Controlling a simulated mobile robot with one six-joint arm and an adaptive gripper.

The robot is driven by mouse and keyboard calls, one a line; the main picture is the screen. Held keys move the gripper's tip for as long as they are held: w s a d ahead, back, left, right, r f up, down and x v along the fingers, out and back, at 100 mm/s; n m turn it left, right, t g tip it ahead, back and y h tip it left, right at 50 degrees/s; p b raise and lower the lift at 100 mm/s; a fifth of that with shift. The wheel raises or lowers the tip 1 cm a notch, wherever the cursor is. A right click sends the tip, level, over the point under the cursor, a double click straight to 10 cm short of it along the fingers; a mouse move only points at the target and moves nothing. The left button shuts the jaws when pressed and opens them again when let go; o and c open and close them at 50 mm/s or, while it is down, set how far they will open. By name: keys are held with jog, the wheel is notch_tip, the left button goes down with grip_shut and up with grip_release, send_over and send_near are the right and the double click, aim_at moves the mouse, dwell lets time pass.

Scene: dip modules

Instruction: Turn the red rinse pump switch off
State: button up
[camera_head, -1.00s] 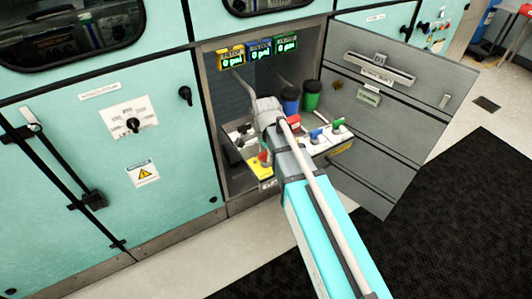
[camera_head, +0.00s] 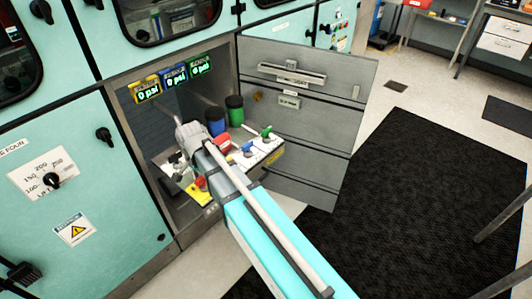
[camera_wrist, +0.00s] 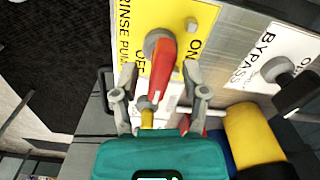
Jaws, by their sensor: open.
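The red rinse pump switch (camera_wrist: 162,72) is a red handle on a grey round pivot, on a yellow label (camera_wrist: 205,14) reading RINSE PUMP, ON and OFF. In the wrist view the handle hangs down from its pivot, with ON to its right and OFF to its left. My gripper (camera_wrist: 160,98) is open. Its two fingers stand left and right of the handle's lower end; I cannot tell whether they touch it. In the head view the yellow label (camera_head: 199,195) shows low in the cabinet, and my arm hides part of that area.
A white BYPASS label (camera_wrist: 265,55) with a dark handle lies right of the yellow one. In the head view, green (camera_head: 235,112) and blue (camera_head: 215,122) containers stand behind the valve panel. The open grey cabinet door (camera_head: 310,110) is to the right. Three pressure displays (camera_head: 174,75) hang above.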

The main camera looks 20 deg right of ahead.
aim_at(202, 177)
jog(key=n, duration=0.3)
jog(key=shift+n, duration=0.4)
jog(key=n, duration=0.3)
jog(key=shift+n, duration=0.4)
jog(key=n, duration=0.3)
jog(key=shift+n, duration=0.3)
jog(key=n, duration=0.3)
jog(key=shift+n, duration=0.4)
notch_tip(202, 177, up, 14)
jog(key=p, duration=1.4)
jog(key=s+d+m, duration=0.3)
jog(key=s+d, duration=0.2)
jog(key=d, duration=0.4)
jog(key=s+d+r+m+p, duration=0.1)
jog(key=s+d+m, duration=0.2)
jog(key=d, duration=0.7)
jog(key=shift+s+d+r, duration=0.2)
jog(key=shift+s+d, duration=0.1)
jog(key=shift+s, duration=0.65)
